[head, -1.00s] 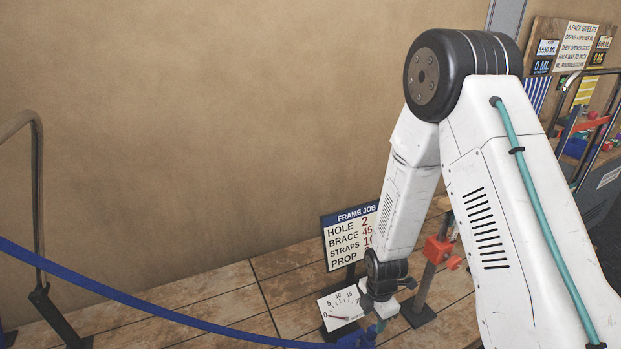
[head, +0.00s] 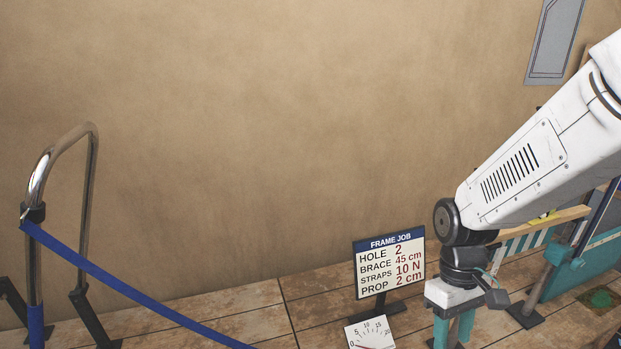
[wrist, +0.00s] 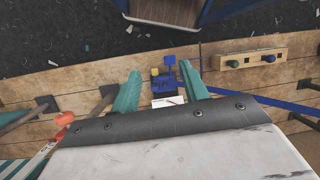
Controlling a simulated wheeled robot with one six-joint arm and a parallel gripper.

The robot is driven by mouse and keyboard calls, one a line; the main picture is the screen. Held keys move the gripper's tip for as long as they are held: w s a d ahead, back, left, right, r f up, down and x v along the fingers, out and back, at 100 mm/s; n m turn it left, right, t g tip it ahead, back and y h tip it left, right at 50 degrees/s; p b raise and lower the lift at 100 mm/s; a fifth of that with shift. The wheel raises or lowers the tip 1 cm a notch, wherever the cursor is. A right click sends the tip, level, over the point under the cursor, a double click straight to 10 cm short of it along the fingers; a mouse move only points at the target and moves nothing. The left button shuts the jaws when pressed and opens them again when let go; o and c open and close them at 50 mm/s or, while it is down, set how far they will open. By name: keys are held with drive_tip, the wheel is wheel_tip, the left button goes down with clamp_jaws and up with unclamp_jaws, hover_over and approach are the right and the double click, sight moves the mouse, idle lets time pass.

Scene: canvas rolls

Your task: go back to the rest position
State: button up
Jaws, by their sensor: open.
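My gripper (head: 454,332) hangs at the lower right of the head view, its teal fingers pointing down and cut off by the bottom edge. In the wrist view my gripper (wrist: 159,72) shows two teal fingers spread apart, with nothing held between them. Beyond the gap lies a blue device (wrist: 164,84) with a yellow part and a white card at its near end. In the head view a white dial (head: 370,333) stands left of the gripper, apart from it.
A FRAME JOB sign (head: 390,262) stands behind the dial. A blue strap (head: 120,284) runs from a metal rail (head: 90,190) at left. In the wrist view a wooden block with knobs (wrist: 250,59) lies right of the fingers, and an orange-red part (wrist: 65,118) is at left.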

drive_tip(key=s+r+m+t, duration=0.2)
drive_tip(key=s+r, duration=0.3)
drive_tip(key=r, duration=0.3)
drive_tip(key=s+d+r+m+t, duration=0.1)
drive_tip(key=s+r+m+t, duration=0.1)
drive_tip(key=s+r, duration=0.3)
wheel_tip(320, 180, up, 4)
drive_tip(key=shift+s+d+r+m+t, duration=0.2)
drive_tip(key=shift+d+m+t, duration=0.1)
drive_tip(key=shift+t, duration=0.2)
